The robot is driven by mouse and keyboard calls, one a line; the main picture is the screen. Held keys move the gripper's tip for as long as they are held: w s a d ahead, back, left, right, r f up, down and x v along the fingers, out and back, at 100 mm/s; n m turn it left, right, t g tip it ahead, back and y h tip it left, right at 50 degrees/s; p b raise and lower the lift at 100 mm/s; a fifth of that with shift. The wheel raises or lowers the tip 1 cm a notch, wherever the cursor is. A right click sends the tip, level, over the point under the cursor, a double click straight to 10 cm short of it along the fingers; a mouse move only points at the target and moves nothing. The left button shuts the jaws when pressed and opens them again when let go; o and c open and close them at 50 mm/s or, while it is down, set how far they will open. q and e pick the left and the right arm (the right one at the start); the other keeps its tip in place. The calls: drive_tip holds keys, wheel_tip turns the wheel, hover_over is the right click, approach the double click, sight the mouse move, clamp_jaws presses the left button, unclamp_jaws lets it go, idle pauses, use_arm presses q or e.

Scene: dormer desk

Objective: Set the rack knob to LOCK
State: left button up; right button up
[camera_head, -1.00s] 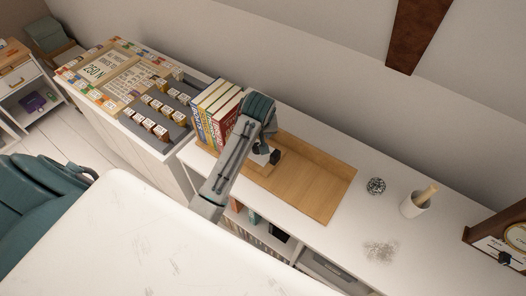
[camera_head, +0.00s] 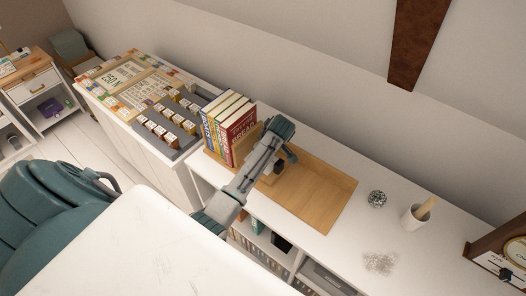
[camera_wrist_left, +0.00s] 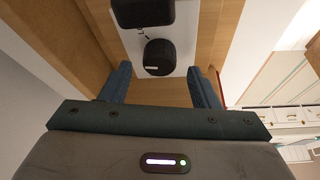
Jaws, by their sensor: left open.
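The wooden rack (camera_head: 312,196) lies on the white shelf top, with upright books at its left end. In the left wrist view, a round black knob (camera_wrist_left: 158,57) with a small pale mark sits on a light plate (camera_wrist_left: 184,42). Some lettering on the plate is too small to read. A larger black block (camera_wrist_left: 141,12) is just beyond the knob. My left gripper (camera_wrist_left: 161,72) is open, its blue fingers on either side of the knob in the picture; contact cannot be told. In the head view my left gripper (camera_head: 287,152) is over the rack's left part, beside the books. My right gripper is not in view.
Books (camera_head: 230,128) stand close left of my left gripper. Right of the rack are a patterned ball (camera_head: 377,199), a white cup (camera_head: 413,218) with a wooden tool, and a greyish patch (camera_head: 380,262).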

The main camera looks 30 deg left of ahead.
use_arm(q)
drive_tip(key=shift+x, duration=0.9)
drive_tip(key=c, duration=1)
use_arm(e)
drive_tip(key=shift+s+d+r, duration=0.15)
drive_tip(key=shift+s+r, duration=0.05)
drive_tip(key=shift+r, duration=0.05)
